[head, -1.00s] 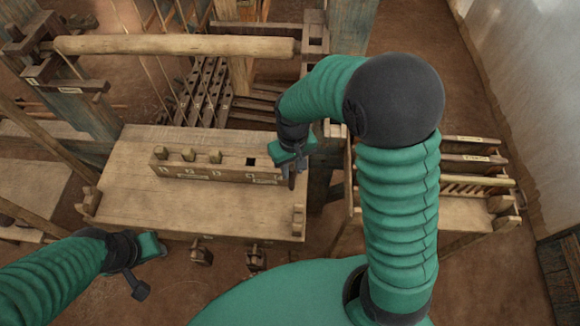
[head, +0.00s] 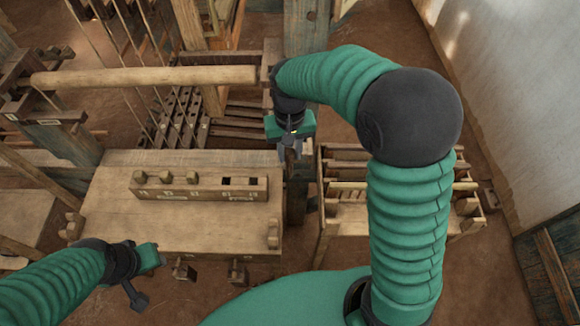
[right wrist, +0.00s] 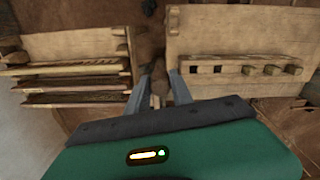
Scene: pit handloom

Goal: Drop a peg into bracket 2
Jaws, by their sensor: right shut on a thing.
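My right gripper (head: 290,158) is shut on a brown wooden peg (right wrist: 157,86), which shows between its two grey fingers (right wrist: 157,98) in the right wrist view. In the head view it hangs over the gap between the wooden bench and the slatted rack. A peg block (head: 205,192) lies on the bench, with three pegs standing in its left part and two empty square holes at its right. The block also shows in the right wrist view (right wrist: 240,79). My left gripper (head: 150,258) is low at the left, its fingers not clear. I cannot tell which part is bracket 2.
The bench (head: 140,228) has bare room around the block. A slatted wooden rack (head: 350,172) stands right of the gap. A thick round beam (head: 140,77) crosses behind. Small wooden fittings (head: 184,271) show below the bench's front edge.

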